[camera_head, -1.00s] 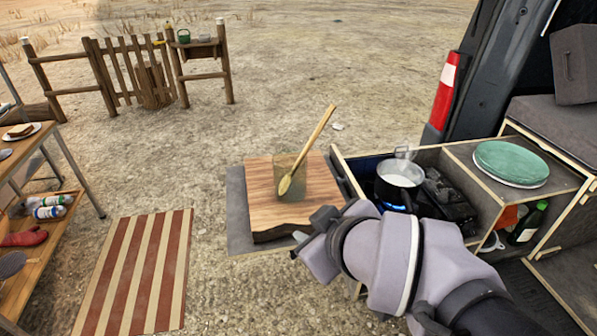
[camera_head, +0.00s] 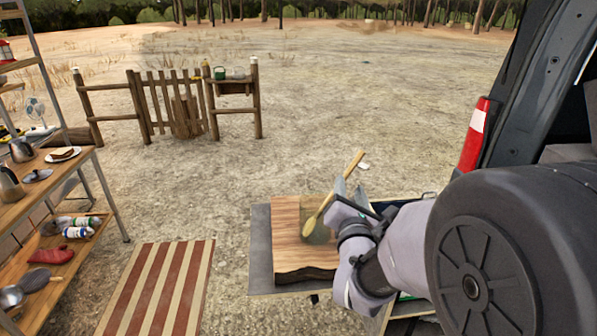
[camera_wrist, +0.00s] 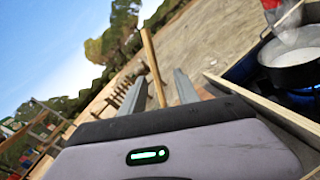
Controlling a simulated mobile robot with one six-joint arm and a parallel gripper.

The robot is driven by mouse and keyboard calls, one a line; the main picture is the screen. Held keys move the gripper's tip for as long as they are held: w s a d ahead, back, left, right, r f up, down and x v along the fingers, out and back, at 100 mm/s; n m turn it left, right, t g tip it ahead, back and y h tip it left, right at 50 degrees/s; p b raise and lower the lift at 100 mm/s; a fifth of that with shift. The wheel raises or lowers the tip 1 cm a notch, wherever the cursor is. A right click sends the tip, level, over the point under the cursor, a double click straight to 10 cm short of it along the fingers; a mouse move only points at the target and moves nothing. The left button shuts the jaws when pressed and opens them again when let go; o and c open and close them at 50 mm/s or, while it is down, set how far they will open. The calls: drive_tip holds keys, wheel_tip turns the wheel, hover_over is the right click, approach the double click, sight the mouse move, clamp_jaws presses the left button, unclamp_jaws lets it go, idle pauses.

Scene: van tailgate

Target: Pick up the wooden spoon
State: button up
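The wooden spoon (camera_head: 343,178) stands tilted, handle up and to the right, its bowl end low at a greenish see-through container on the wooden board (camera_head: 290,250). My gripper (camera_head: 350,188) is at the spoon's handle, above the board. In the wrist view the spoon's handle (camera_wrist: 152,62) rises between the two grey fingers of my gripper (camera_wrist: 160,88), with gaps showing on both sides. The gripper is open, and the spoon's lower part is hidden behind the gripper body there.
A pot with white contents (camera_wrist: 290,62) sits over a blue flame to the right, beside a wooden box edge (camera_wrist: 262,104). A shelf (camera_head: 75,190) stands at the left, with a striped mat (camera_head: 155,290) on the ground. The van's frame (camera_head: 520,90) is at the right.

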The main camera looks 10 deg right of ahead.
drive_tip(key=w+b, duration=0.1)
drive_tip(key=w, duration=0.7)
drive_tip(key=shift+w+d, duration=0.15)
drive_tip(key=shift+d, duration=0.2)
clamp_jaws()
